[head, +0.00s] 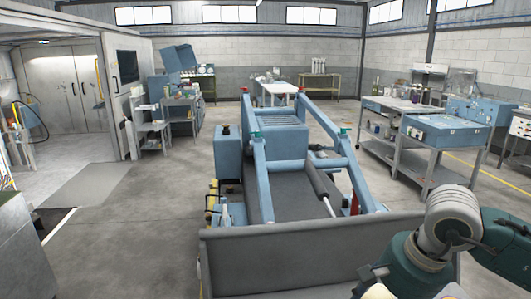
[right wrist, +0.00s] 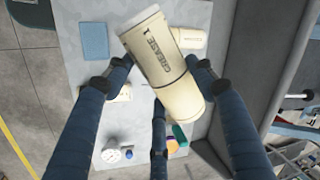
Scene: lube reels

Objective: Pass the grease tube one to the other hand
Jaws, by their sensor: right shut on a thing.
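The grease tube (right wrist: 152,45) is a cream cylinder with dark "GREASE" lettering and a dark band, tilted across the upper middle of the right wrist view. My right gripper (right wrist: 163,72) is shut on it, with dark blue fingers on its left and right sides and a third finger below. Part of the tube is hidden by the fingers. In the head view, my right arm is at the lower right and the tube is not visible. My left gripper is in neither view.
Below the held tube, a light grey surface (right wrist: 112,15) carries a blue square (right wrist: 95,40), another cream cylinder (right wrist: 192,38), a round gauge (right wrist: 112,152) and small coloured items (right wrist: 179,136). The head view shows a blue lift frame (head: 262,180) ahead and a blue-topped cart (head: 440,130) at right.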

